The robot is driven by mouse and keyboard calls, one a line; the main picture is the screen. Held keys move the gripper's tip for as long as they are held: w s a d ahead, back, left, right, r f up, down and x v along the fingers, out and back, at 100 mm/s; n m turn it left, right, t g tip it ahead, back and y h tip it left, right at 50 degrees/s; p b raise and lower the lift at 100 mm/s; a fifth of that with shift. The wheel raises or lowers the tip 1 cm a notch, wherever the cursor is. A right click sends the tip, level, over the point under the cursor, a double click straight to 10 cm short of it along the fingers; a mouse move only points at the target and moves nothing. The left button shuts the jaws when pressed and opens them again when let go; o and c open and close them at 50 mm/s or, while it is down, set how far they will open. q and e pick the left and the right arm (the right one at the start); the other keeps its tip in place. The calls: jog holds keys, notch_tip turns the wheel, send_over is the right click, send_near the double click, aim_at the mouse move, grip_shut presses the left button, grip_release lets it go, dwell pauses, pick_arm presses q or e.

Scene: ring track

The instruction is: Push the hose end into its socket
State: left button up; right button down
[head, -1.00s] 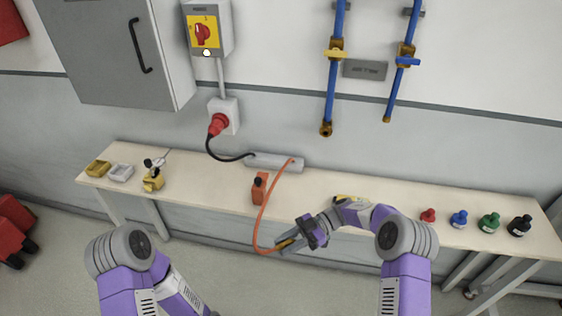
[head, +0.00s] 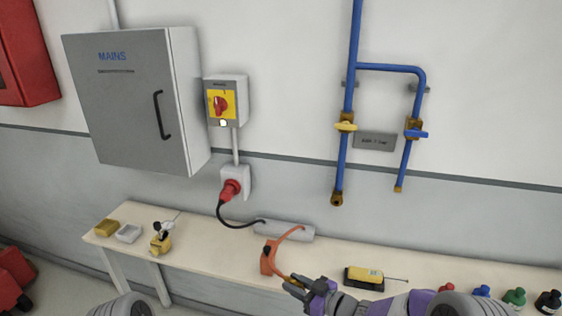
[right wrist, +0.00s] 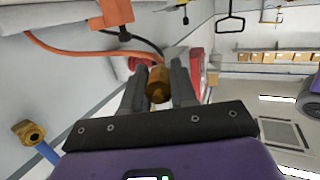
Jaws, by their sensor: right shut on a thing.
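My right gripper (head: 296,285) is shut on the brass end of the orange hose (head: 292,231), above the bench near its front edge. In the right wrist view the brass hose end (right wrist: 158,86) sits between the two dark fingers (right wrist: 158,90). The hose runs from the grey cylinder (head: 272,228) on the bench to the gripper. A brass fitting (head: 337,199) at the bottom of the left blue pipe looks like the socket. It also shows at the left of the right wrist view (right wrist: 29,132), well apart from the hose end. My left gripper is out of view.
An orange block (head: 267,262) stands just left of the right gripper. A yellow device (head: 364,275) lies to its right. A yellow valve handle (head: 345,127) and a blue one (head: 417,134) are on the pipes. Wall space below the brass fitting is clear.

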jog(key=s+d+f+m+t+h, duration=0.2)
jog(key=d+f+m+t+h, duration=0.1)
jog(key=d+f+m+h, duration=0.1)
jog(key=s+d+f+m+t+h, duration=0.3)
jog(key=d+f+m+h, duration=0.2)
jog(key=d+h, duration=0.3)
jog(key=shift+d+f+m+h, duration=0.3)
jog(key=shift+d+m+h, duration=0.1)
jog(key=shift+d+m, duration=0.35)
jog(key=shift+a, duration=0.15)
jog(key=s+a+r+n+g+y, duration=0.1)
jog(key=s+a+r+n+y, duration=0.1)
jog(key=a+r+n+y, duration=0.1)
jog(key=s+a+r+n+g+y, duration=0.1)
jog(key=a+r+n+g+y, duration=0.1)
jog(key=a+n+y, duration=0.3)
jog(key=a+r+y, duration=0.1)
jog(key=a+y, duration=0.1)
jog(key=a, duration=0.2)
jog(key=shift+s+a+r+g, duration=0.3)
jog(key=shift+s+r, duration=0.1)
jog(key=w+a+f+n+g+y, duration=0.3)
jog(key=w+f+n+g+y, duration=0.1)
jog(key=f+g, duration=0.1)
jog(key=shift+n, duration=0.25)
jog(key=shift+r, duration=0.1)
